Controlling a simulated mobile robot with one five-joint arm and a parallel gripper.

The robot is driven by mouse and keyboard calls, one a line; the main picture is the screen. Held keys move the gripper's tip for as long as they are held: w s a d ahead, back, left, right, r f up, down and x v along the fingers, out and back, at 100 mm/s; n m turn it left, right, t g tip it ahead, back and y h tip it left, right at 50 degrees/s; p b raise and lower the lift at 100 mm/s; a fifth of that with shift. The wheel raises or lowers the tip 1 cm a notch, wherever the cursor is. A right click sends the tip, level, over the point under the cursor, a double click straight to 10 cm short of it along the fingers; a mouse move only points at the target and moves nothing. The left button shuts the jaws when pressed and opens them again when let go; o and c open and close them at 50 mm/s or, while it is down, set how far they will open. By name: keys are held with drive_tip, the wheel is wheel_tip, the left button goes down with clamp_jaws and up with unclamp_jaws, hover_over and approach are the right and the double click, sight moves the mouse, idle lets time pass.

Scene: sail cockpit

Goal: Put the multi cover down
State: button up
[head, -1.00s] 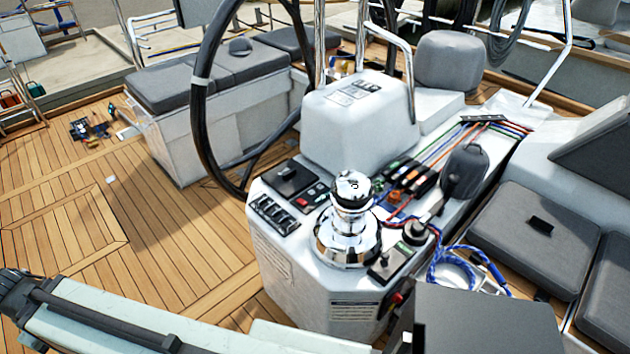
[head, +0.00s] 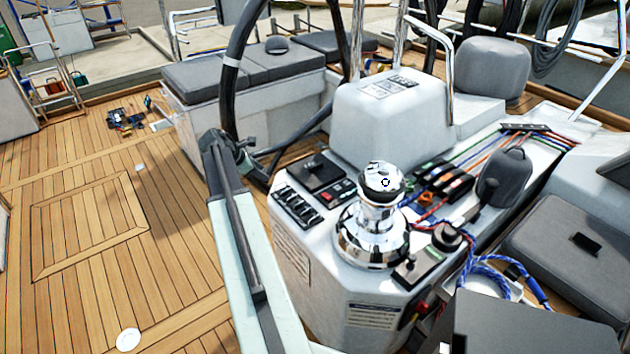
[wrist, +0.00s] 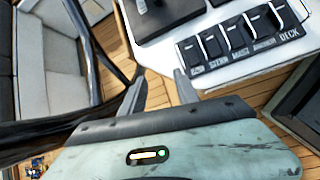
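I cannot tell for sure which part is the multi cover. A white boxy hood (head: 385,125) with dark lettering, too small to read, sits on the console behind the chrome winch (head: 375,225). It is a possible match. My gripper (head: 240,148) is at the console's left side, near the steering wheel. In the wrist view my gripper (wrist: 160,84) is open, with nothing between its fingers. The fingers point toward the gap between the console edge and the wheel rim. A row of labelled black switches (wrist: 240,32) is to their right.
A black panel (head: 317,172) lies at the console's left corner. The dark steering wheel (head: 229,85) stands close to my gripper. Coloured ropes run through clutches (head: 445,180) on the right, and a blue rope (head: 500,268) lies coiled. Open teak deck (head: 90,225) spreads left.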

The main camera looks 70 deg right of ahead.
drive_tip(key=n+g, duration=0.2)
approach(315, 166)
drive_tip(key=shift+s+d+f+h+b, duration=0.1)
drive_tip(key=shift+f+h+b, duration=0.1)
drive_tip(key=shift+f, duration=0.15)
drive_tip(key=shift+s+d+f+h+b, duration=0.1)
drive_tip(key=shift+d+f+b, duration=0.1)
drive_tip(key=shift+f, duration=0.15)
drive_tip(key=b+x, duration=0.2)
drive_tip(key=shift+f, duration=0.35)
drive_tip(key=shift+s+d, duration=0.15)
drive_tip(key=shift+d, duration=0.1)
drive_tip(key=b+x, duration=0.3)
drive_tip(key=x, duration=0.2)
drive_tip(key=shift+r, duration=0.3)
clamp_jaws()
